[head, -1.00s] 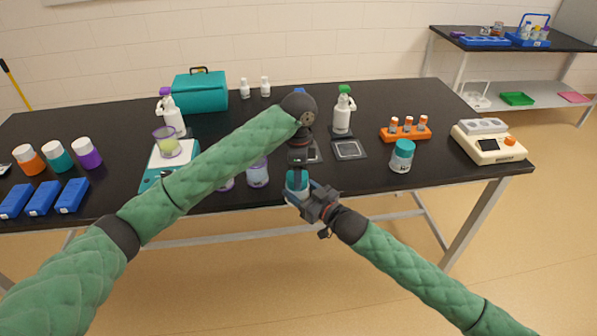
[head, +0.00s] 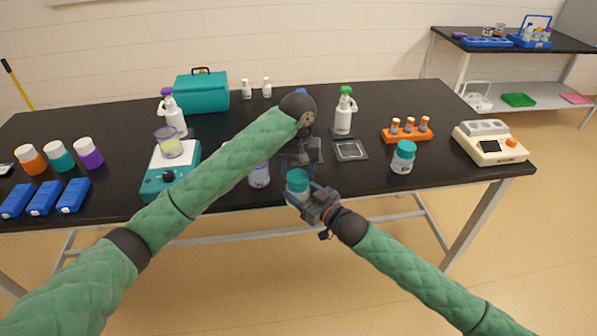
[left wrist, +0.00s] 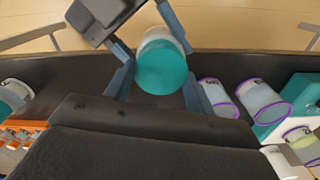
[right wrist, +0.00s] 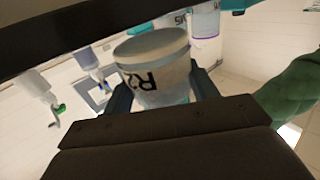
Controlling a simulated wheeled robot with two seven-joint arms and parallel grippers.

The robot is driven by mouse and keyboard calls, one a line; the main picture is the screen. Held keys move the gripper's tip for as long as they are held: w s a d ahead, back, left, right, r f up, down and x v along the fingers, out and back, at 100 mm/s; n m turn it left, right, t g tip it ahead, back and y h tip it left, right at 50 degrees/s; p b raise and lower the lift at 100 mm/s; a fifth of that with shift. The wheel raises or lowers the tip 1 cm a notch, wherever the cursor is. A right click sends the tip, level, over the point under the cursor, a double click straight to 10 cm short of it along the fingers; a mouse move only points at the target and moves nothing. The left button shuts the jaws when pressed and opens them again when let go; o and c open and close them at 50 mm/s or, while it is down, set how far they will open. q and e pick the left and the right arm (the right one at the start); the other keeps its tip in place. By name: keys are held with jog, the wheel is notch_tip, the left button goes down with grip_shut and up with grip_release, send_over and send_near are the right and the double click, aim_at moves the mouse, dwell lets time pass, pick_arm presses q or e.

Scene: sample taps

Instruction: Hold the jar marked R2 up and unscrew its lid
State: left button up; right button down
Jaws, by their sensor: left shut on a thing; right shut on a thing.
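The jar marked R2 (right wrist: 158,80) is a pale jar with a teal lid (left wrist: 162,68). My right gripper (head: 308,203) is shut on the jar body and holds it up just off the table's front edge. The R2 label appears upside down in the right wrist view. My left gripper (left wrist: 158,92) comes from above, its fingers on both sides of the teal lid, shut on it. The lid sits on the jar; I cannot tell whether it has loosened. In the head view the lid (head: 297,180) shows below my left wrist.
Another teal-lidded jar (head: 402,158) stands on the black table at right, near an orange vial rack (head: 407,136). Purple-rimmed jars (left wrist: 260,102) stand near my left arm. A teal scale (head: 158,181) carries a cup. Open floor lies in front of the table.

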pick_arm(q)
jog(key=n, duration=0.4)
jog(key=shift+a, duration=0.15)
jog(key=n, duration=0.5)
jog(key=shift+s+n, duration=0.15)
jog(key=shift+n, duration=0.25)
jog(key=shift+r, duration=0.2)
jog(key=shift+r, duration=0.35)
jog(key=shift+r, duration=0.3)
jog(key=shift+r, duration=0.25)
